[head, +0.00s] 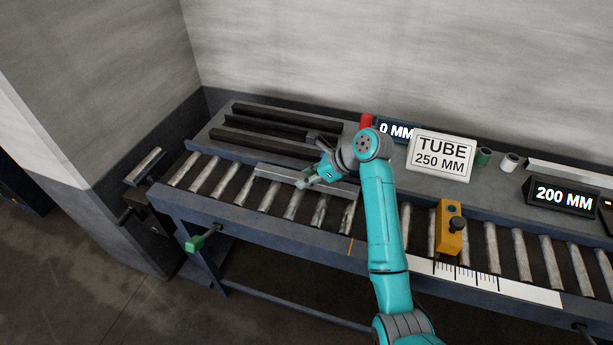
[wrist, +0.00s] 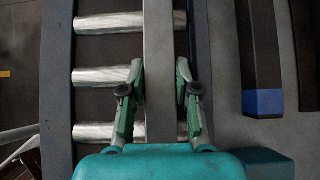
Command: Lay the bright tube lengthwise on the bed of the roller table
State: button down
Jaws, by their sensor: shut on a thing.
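The bright tube (head: 273,173) is a light grey square bar over the rollers, near the back rail, running lengthwise along the roller table (head: 260,215). My gripper (head: 309,181) is shut on the tube around its middle. In the wrist view the tube (wrist: 158,45) runs straight up between the two green fingers of my gripper (wrist: 158,72), across several rollers and roughly parallel to the rails. I cannot tell whether it touches the rollers or hangs just above them. My gripper hides part of it.
Dark bars (head: 270,123) lie on the shelf behind the bed; one with a blue end (wrist: 263,102) shows in the wrist view. A "TUBE 250 MM" sign (head: 440,157), a "200 MM" display (head: 562,196) and a yellow stop block (head: 449,230) stand to the right. Left-hand rollers are clear.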

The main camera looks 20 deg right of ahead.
aim_at(336, 185)
jog(key=shift+f, duration=0.55)
jog(key=c, duration=0.8)
grip_release()
jog(key=shift+o, duration=0.2)
jog(key=v, duration=1.2)
jog(key=shift+s, duration=0.1)
